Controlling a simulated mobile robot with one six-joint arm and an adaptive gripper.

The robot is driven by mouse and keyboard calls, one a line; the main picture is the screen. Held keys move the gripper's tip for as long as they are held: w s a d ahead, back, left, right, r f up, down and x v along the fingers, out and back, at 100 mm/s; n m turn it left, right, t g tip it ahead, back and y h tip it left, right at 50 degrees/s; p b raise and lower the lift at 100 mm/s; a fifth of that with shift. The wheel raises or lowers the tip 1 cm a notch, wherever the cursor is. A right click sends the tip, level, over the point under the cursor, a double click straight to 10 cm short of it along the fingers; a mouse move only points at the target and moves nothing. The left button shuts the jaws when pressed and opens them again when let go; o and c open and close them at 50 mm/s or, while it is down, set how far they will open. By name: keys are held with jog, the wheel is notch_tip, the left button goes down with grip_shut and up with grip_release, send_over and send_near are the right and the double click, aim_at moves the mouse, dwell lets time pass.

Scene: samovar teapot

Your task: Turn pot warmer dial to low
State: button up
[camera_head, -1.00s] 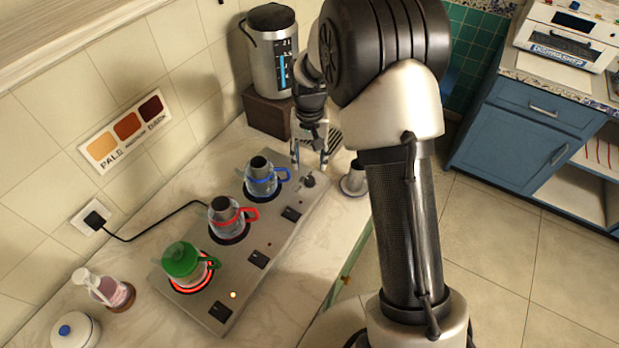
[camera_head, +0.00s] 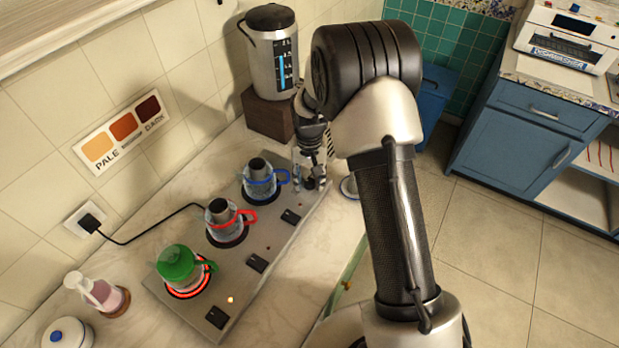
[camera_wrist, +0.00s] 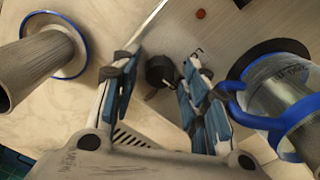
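The pot warmer (camera_head: 278,243) is a long metal plate with several heating spots on the counter. The dial's setting cannot be read. My gripper (camera_head: 311,183) points down at the plate's far right end, fingers apart on either side of the dial. I cannot tell whether they touch it. A blue-handled glass pot (camera_head: 259,178) stands on the far spot, close beside the right finger in the wrist view.
A red-handled pot (camera_head: 225,218) and a green-lidded pot (camera_head: 178,263) stand on the nearer spots; the green one's spot glows red. A water urn (camera_head: 273,60) stands behind on a wooden block.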

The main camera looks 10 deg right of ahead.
jog(key=c, duration=0.8)
jog(key=shift+c, duration=0.2)
jog(key=shift+n, duration=0.4)
jog(key=n+p, duration=0.1)
jog(key=n, duration=0.4)
jog(key=shift+n, duration=0.3)
jog(key=n+p, duration=0.1)
jog(key=n, duration=0.4)
jog(key=shift+n, duration=0.4)
jog(key=o, duration=1.1)
